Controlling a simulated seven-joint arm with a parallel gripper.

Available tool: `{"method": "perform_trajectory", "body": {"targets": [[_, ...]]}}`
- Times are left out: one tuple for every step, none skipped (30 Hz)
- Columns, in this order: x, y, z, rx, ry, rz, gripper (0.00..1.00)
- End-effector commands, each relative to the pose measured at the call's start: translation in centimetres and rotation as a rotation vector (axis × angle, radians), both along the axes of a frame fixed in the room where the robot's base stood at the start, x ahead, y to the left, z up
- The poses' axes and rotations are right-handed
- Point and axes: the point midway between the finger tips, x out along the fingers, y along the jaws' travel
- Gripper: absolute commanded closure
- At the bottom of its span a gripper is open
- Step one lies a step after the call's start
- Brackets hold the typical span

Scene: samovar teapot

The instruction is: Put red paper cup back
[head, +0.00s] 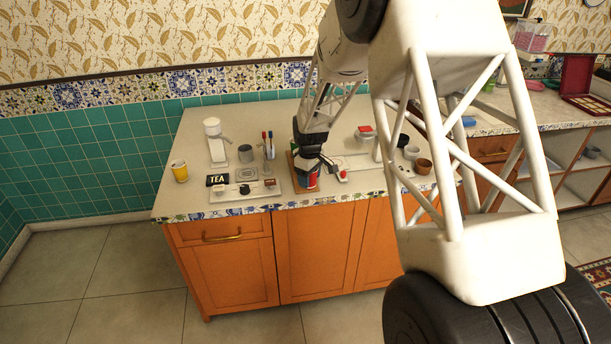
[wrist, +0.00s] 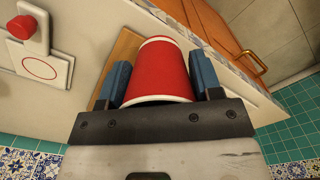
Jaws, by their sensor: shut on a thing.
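The red paper cup (wrist: 158,72) fills the space between my gripper's (wrist: 160,80) two blue-padded fingers in the wrist view. The cup is red with a white rim, and the fingers are shut on its sides. In the head view the cup (head: 312,181) shows just under my gripper (head: 311,168), near the front edge of the counter. A wooden board (wrist: 122,57) lies beneath and beside the cup. I cannot tell whether the cup touches the board.
A tray (head: 235,193) with a black TEA sign (head: 217,180) stands left of my gripper. A yellow cup (head: 180,171) is farther left. A grey cup (head: 246,153) and toothbrush-like sticks (head: 268,143) stand behind. A brown cup (head: 423,166) is at right. The counter's front edge is close.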

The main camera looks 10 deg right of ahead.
Motion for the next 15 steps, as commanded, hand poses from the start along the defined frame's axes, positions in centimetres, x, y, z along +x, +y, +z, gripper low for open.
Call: {"method": "perform_trajectory", "body": {"targets": [[0.8,0.0,-0.1,0.000,0.000,0.000,0.51],[1.2,0.0,-0.1,0.000,0.000,0.000,0.51],[1.7,0.0,-0.2,0.000,0.000,0.000,0.51],[2.2,0.0,-0.2,0.000,0.000,0.000,0.51],[2.6,0.0,-0.2,0.000,0.000,0.000,0.51],[3.1,0.0,-0.3,0.000,0.000,0.000,0.51],[3.5,0.0,-0.3,0.000,0.000,0.000,0.51],[3.9,0.0,-0.4,0.000,0.000,0.000,0.51],[4.4,0.1,-0.5,0.000,0.000,0.000,0.51],[4.8,0.1,-0.5,0.000,0.000,0.000,0.51],[5.1,0.1,-0.5,0.000,0.000,0.000,0.51],[5.4,0.1,-0.5,0.000,0.000,0.000,0.51],[5.7,0.1,-0.6,0.000,0.000,0.000,0.51],[5.9,0.1,-0.6,0.000,0.000,0.000,0.51],[6.2,0.1,-0.6,0.000,0.000,0.000,0.51]]}}
